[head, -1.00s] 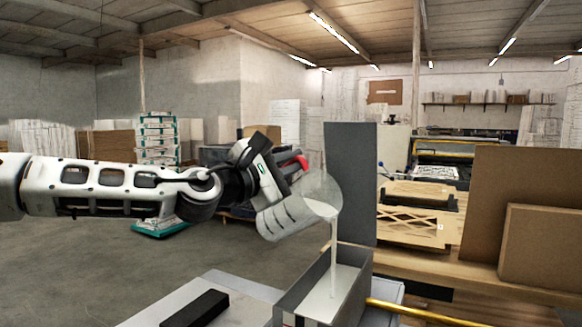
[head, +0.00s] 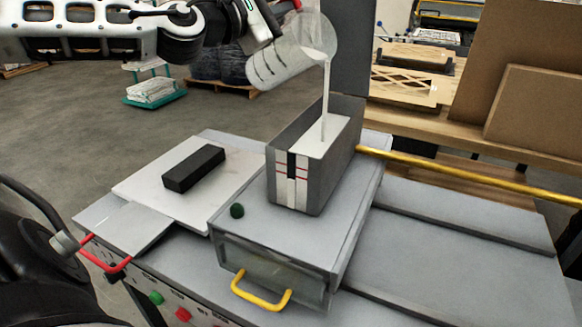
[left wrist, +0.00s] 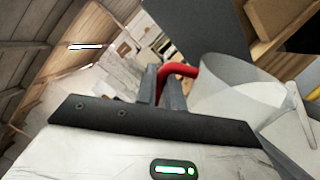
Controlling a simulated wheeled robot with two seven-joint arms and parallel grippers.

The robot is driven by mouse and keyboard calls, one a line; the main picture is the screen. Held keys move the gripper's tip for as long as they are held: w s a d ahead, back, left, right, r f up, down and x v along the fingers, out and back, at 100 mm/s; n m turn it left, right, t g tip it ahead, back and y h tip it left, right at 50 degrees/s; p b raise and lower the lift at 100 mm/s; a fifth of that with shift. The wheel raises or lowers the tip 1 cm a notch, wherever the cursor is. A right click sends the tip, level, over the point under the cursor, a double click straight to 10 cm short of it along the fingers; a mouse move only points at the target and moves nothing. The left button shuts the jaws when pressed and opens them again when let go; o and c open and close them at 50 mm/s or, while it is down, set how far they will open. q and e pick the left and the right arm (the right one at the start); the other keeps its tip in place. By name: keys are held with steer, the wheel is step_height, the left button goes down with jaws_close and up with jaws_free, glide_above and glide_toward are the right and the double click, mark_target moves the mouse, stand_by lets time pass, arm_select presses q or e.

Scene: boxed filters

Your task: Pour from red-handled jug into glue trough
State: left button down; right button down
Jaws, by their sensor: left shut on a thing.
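The clear jug (head: 285,62) with measuring marks is tilted to the right above the glue trough. A thin white stream (head: 326,90) runs from its lip down into the trough. The grey trough (head: 262,172) is an open box with red and black marks on its front, and white liquid lies inside. My left gripper (left wrist: 165,88) is shut on the jug's red handle (left wrist: 184,70) in the left wrist view. In that view the jug (left wrist: 235,90) is to the right of the fingers. My right gripper is not in view.
The trough stands on a grey machine (head: 275,235) with a yellow handle (head: 262,292). A black block (head: 194,168) lies on a pale plate to the left. A yellow bar (head: 470,176) runs to the right. A tall grey panel (head: 348,50) stands behind the trough.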

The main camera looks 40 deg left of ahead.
arm_select(q)
steer(key=shift+d+b, duration=0.1)
steer(key=shift+b, duration=0.2)
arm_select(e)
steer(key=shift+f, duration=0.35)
arm_select(q)
steer(key=shift+d+m, duration=0.1)
steer(key=shift+m, duration=0.2)
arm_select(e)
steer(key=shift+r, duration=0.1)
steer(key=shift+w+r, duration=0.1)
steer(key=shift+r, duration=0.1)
arm_select(q)
steer(key=shift+d+f+b, duration=0.1)
steer(key=shift+f+b, duration=0.05)
steer(key=shift+b, duration=0.2)
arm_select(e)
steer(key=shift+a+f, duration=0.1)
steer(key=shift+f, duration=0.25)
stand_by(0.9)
arm_select(q)
steer(key=shift+s+d+m, duration=0.1)
steer(key=shift+d+m, duration=0.05)
steer(key=shift+m, duration=0.25)
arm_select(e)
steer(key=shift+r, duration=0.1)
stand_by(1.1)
